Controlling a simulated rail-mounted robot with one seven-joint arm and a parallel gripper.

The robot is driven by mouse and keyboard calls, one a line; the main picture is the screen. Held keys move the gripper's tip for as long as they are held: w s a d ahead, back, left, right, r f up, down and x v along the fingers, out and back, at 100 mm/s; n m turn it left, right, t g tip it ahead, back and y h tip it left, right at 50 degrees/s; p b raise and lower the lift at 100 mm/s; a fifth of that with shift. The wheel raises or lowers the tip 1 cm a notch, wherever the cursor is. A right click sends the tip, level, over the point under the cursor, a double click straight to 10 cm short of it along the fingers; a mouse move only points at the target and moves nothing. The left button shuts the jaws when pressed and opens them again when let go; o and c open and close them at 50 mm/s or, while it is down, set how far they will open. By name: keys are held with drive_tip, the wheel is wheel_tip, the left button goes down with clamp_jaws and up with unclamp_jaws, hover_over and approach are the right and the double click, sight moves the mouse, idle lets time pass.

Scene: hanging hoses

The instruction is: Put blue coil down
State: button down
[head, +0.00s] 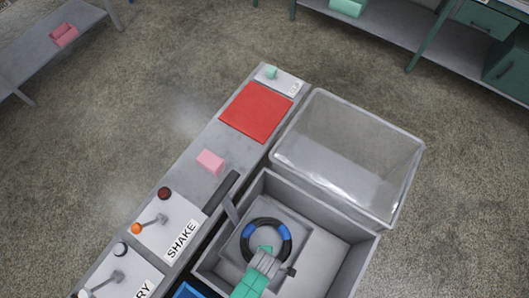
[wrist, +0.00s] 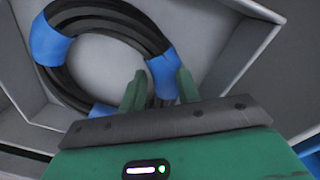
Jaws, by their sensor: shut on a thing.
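The blue coil is a ring of black hose with blue bands (head: 284,232), seen in the head view inside the grey open box at the bottom centre. In the wrist view the coil (wrist: 110,22) fills the upper left. My gripper (head: 265,251) reaches in from below and is at the near side of the ring. In the wrist view the green fingers of my gripper (wrist: 160,88) stand either side of a blue band, shut on it. The coil lies roughly flat over a square inner part of the box. I cannot tell whether it touches the bottom.
The box's clear lid (head: 350,150) is swung open at the back. Box walls (head: 325,212) rise close around the coil. Left of it, a grey bench carries a red mat (head: 256,112), a pink block (head: 210,162) and a SHAKE lever panel (head: 170,228). The box's right side is empty.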

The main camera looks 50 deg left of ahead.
drive_tip(key=c, duration=1)
unclamp_jaws()
drive_tip(key=shift+f, duration=0.1)
drive_tip(key=r+p, duration=0.1)
drive_tip(key=r, duration=0.3)
drive_tip(key=r+p, duration=0.1)
drive_tip(key=r, duration=0.3)
drive_tip(key=r+p, duration=0.1)
drive_tip(key=r, duration=0.3)
drive_tip(key=shift+s+d, duration=0.3)
drive_tip(key=shift+w+r, duration=0.1)
